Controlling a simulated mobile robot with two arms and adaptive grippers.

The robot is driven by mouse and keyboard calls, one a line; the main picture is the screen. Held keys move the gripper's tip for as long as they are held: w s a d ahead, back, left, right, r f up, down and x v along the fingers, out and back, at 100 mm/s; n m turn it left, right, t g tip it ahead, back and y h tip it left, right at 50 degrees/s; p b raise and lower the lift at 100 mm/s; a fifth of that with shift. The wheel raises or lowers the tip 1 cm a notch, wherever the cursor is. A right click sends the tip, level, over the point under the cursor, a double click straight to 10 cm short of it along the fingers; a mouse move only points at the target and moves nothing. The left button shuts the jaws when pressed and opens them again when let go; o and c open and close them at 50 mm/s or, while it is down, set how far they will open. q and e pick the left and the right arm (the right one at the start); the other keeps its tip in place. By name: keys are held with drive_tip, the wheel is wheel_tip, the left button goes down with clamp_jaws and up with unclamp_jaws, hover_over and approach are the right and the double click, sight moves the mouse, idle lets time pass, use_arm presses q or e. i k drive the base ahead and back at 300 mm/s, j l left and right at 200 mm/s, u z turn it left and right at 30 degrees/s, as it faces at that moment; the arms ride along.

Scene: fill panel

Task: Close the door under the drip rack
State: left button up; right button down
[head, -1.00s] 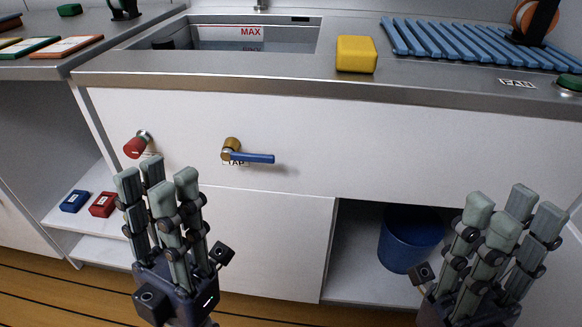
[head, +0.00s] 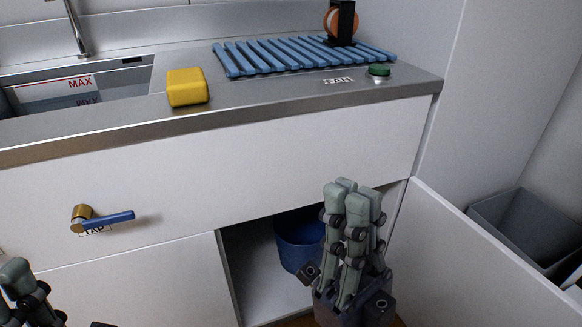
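The door (head: 465,265) is a white panel at the lower right of the head view, swung open from the right side of a cabinet opening (head: 250,265). The blue slatted drip rack (head: 300,55) lies on the counter above. My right gripper (head: 352,190) points upward in front of the opening, left of the door and apart from it in the picture. Its fingers stand close together with nothing seen between them. My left gripper (head: 20,280) is cut off at the lower left corner; only some finger parts show.
A blue bucket (head: 295,240) stands inside the opening, partly behind my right gripper. A grey bin (head: 525,225) stands behind the door at the right. The yellow block (head: 187,87), green button (head: 379,69) and blue-handled tap lever (head: 110,217) are on the counter unit.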

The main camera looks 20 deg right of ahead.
sight(449, 271)
drive_tip(key=k+l+z, duration=0.25)
drive_tip(key=z, duration=0.15)
drive_tip(key=k+l+z, duration=0.65)
drive_tip(key=l+z, duration=0.2)
drive_tip(key=i+j, duration=0.25)
drive_tip(key=i, duration=0.25)
